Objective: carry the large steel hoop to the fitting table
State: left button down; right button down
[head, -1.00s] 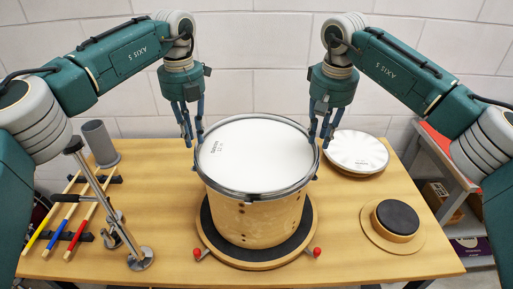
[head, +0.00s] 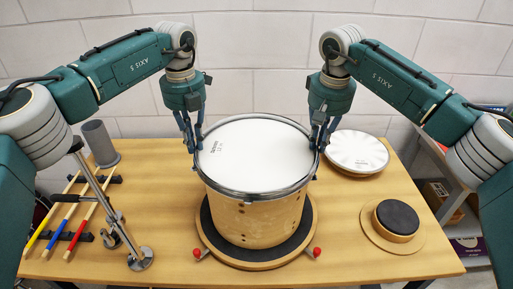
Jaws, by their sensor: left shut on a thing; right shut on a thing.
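The large steel hoop (head: 255,195) lies level around the top of a wooden drum (head: 262,224), around its white head (head: 256,158). My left gripper (head: 195,146) is shut on the hoop at its left side. My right gripper (head: 319,143) is shut on the hoop at its right side. The fingers hide small parts of the rim there. I cannot tell whether the hoop is clear of the shell. No separate fitting table can be made out for sure.
The drum stands on a round dark-topped turntable (head: 212,239) with red-knobbed handles, on the wooden bench (head: 345,212). Left are a grey cylinder (head: 99,143), coloured sticks (head: 67,218) and a metal stand (head: 140,258). Right are a white disc (head: 357,151) and a black pad (head: 397,217).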

notch_tip(320, 180, up, 5)
jog(key=p, duration=0.5)
jog(key=shift+w, duration=0.1)
dwell(0.5)
